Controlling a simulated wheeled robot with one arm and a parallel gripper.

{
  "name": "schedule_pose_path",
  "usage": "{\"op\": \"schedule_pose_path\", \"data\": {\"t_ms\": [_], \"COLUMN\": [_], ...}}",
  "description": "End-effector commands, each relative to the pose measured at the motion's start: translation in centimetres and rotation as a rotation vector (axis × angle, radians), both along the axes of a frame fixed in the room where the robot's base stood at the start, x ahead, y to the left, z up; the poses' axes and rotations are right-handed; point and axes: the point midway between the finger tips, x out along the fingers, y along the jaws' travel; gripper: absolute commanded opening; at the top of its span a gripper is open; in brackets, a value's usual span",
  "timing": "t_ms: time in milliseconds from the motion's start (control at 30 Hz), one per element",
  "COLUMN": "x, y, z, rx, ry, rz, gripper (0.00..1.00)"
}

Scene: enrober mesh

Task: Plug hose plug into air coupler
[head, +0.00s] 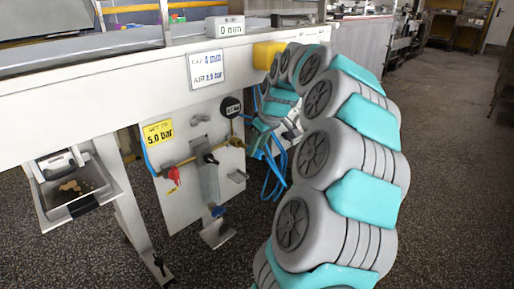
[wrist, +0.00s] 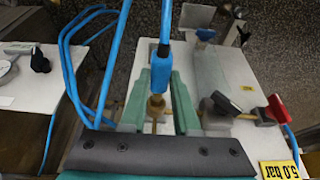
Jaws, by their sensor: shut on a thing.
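In the wrist view, the hose plug (wrist: 161,66) is a blue body with a blue hose running up from it. It sits between the teal fingers of my gripper (wrist: 161,78), which is shut on it. A brass fitting (wrist: 156,104) shows just below the blue body; I cannot tell whether it is the plug's nose or the air coupler, nor whether plug and coupler touch. A brass line (wrist: 246,116) runs across the panel toward that spot. In the head view my gripper (head: 264,124) is at the panel's upper right, and the plug is hard to make out.
The white panel (head: 185,205) carries a red-handled valve (head: 173,174), a black gauge (head: 231,106), a grey cylinder (head: 208,183) and a yellow 5.0 bar label (head: 158,132). Blue hose loops (head: 275,175) hang beside my arm. A drawer with crumbs (head: 75,190) is at left. Floor at right is clear.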

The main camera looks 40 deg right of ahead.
Motion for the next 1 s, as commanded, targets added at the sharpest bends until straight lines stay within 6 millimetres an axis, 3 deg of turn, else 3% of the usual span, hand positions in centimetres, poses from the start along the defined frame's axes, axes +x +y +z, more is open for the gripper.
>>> {"op": "schedule_pose_path", "data": {"t_ms": [1000], "x": [0.83], "y": [0.06], "z": [0.09], "rx": [-0.001], "ry": [-0.001], "rz": [0.0], "gripper": [0.0]}}
